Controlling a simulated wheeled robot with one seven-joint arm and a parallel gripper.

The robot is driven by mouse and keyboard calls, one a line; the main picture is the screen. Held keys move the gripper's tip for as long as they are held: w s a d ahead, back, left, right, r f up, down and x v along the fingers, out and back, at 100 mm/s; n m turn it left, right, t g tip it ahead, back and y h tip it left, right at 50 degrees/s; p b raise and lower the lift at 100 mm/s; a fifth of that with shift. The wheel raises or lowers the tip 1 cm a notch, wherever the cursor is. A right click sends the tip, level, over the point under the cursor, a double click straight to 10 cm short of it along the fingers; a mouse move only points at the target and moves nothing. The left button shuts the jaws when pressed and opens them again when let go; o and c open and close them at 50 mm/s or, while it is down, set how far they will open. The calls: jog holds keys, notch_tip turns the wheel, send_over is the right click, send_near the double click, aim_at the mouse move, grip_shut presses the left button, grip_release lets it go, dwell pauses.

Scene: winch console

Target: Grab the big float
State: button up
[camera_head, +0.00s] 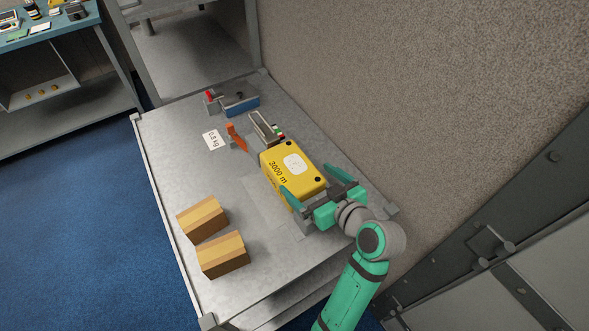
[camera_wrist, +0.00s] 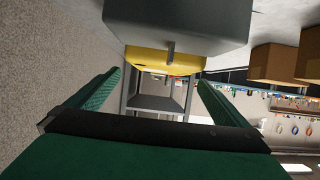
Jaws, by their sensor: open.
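A yellow block marked "3000 m" (camera_head: 280,172), with a pale patch on top, sits on the metal bench and is the largest thing there; it may be the big float. My gripper (camera_head: 306,178) is at its near right end, its two teal fingers apart and reaching along either side of that end. Contact cannot be told. In the wrist view the yellow block (camera_wrist: 165,60) shows above and between the open fingers (camera_wrist: 160,80), partly hidden by a grey block-shaped part (camera_wrist: 185,22). Nothing is held.
The metal bench (camera_head: 170,150) carries two striped brown blocks, one (camera_head: 202,219) behind the other (camera_head: 222,255), an orange lever (camera_head: 236,137), a "0.8 kg" card (camera_head: 213,139) and a blue-grey device (camera_head: 238,97). A wall (camera_head: 400,80) stands close on the right.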

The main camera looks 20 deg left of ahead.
aim_at(295, 170)
jog(key=shift+f+x, duration=0.2)
jog(key=shift+x, duration=4.5)
jog(key=shift+s, duration=0.1)
jog(key=shift+s, duration=0.1)
jog(key=c, duration=1.5)
jog(key=shift+r, duration=0.15)
jog(key=shift+c, duration=1.1)
jog(key=shift+r, duration=0.1)
